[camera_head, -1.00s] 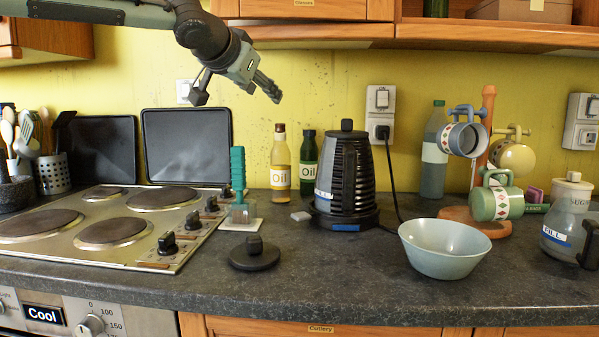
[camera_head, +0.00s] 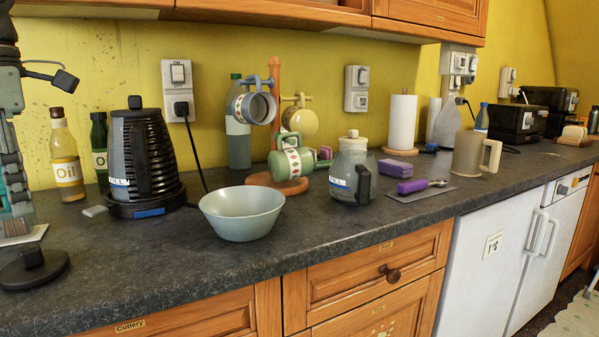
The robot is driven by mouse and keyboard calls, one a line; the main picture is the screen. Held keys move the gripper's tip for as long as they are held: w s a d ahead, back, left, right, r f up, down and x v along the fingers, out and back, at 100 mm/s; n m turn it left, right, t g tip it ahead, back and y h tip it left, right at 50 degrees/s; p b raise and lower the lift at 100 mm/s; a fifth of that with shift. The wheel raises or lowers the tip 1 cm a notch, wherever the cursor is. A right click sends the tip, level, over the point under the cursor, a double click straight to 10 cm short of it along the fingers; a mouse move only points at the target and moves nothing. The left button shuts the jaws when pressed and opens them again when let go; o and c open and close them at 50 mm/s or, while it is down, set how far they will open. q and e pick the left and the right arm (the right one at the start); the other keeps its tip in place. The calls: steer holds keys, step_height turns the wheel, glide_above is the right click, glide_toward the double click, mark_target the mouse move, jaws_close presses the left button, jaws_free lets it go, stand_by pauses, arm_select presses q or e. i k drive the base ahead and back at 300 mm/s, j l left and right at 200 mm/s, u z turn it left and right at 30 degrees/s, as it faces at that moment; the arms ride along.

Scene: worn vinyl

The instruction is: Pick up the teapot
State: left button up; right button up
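A rounded glass pot (camera_head: 343,182) with a pale lid, a dark handle on its right side and a small blue-and-white label stands upright on the counter, right of the mugs; it best fits the teapot. A black ribbed kettle (camera_head: 138,155) stands on its base at the left. My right gripper is out of view.
A pale bowl (camera_head: 242,212) sits in front of a mug tree (camera_head: 276,95) with several mugs. A purple-handled scoop (camera_head: 413,186) lies right of the pot, near a beige pitcher (camera_head: 474,155). The counter's front strip (camera_head: 330,228) is clear.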

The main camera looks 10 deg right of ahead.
mark_target(353, 174)
steer(key=i+z, duration=0.1)
steer(key=z, duration=0.4)
steer(key=i+z, duration=0.1)
steer(key=z, duration=0.4)
steer(key=i+z, duration=0.1)
steer(key=z, duration=0.4)
steer(key=i+j, duration=0.15)
steer(key=i, duration=0.15)
